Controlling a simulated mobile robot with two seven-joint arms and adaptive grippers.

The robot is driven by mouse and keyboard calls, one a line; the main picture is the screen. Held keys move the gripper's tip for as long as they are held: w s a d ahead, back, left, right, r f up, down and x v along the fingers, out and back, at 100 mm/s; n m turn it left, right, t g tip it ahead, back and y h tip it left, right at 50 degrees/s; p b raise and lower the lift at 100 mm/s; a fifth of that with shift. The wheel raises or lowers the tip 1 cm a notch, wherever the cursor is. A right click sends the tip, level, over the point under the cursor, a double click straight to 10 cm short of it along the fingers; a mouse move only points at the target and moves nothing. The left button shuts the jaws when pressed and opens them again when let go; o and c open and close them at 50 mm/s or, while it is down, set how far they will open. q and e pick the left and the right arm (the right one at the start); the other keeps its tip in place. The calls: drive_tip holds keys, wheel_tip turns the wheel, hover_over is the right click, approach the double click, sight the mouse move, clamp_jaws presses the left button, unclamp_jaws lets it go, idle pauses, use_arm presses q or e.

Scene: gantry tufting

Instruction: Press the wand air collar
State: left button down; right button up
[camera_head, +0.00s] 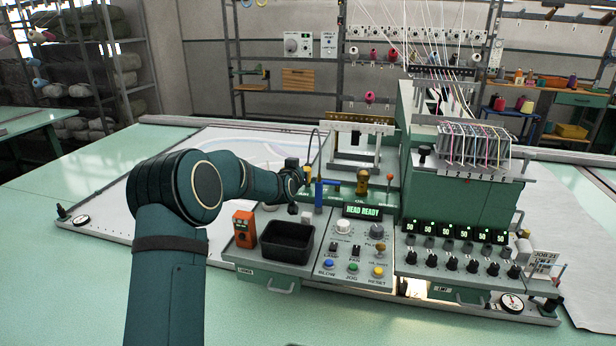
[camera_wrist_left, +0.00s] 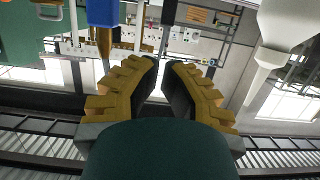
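The wand (camera_head: 319,193) has a blue body and stands upright on the console, with a thin dark hose arching above it. In the left wrist view, a blue body with a brass-coloured tip (camera_wrist_left: 103,20), which looks like the wand, is at the upper left, outside the fingers. I cannot make out a separate air collar. My left gripper (camera_head: 301,191) is just left of the wand in the head view, partly hidden by my arm. In the wrist view its yellow-backed fingers (camera_wrist_left: 165,72) are apart with an empty gap. My right gripper is not in view.
A black bin (camera_head: 287,242) and an orange box (camera_head: 244,229) sit in front of the gripper. A white tapered part (camera_wrist_left: 266,50) is close in the wrist view.

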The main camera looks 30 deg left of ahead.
sight(308, 165)
use_arm(q)
drive_tip(key=p+x, duration=0.1)
drive_tip(key=x, duration=0.9)
drive_tip(key=shift+w, duration=0.1)
drive_tip(key=shift+f, duration=2.05)
wheel_tip(308, 165, down, 2)
drive_tip(key=shift+b, duration=1.25)
drive_tip(key=shift+f, duration=0.1)
drive_tip(key=shift+s, duration=0.2)
drive_tip(key=shift+s+d, duration=0.2)
drive_tip(key=shift+s, duration=0.25)
drive_tip(key=shift+r+v, duration=0.25)
drive_tip(key=shift+v, duration=1.5)
drive_tip(key=shift+r+v, duration=0.25)
drive_tip(key=shift+v, duration=1.55)
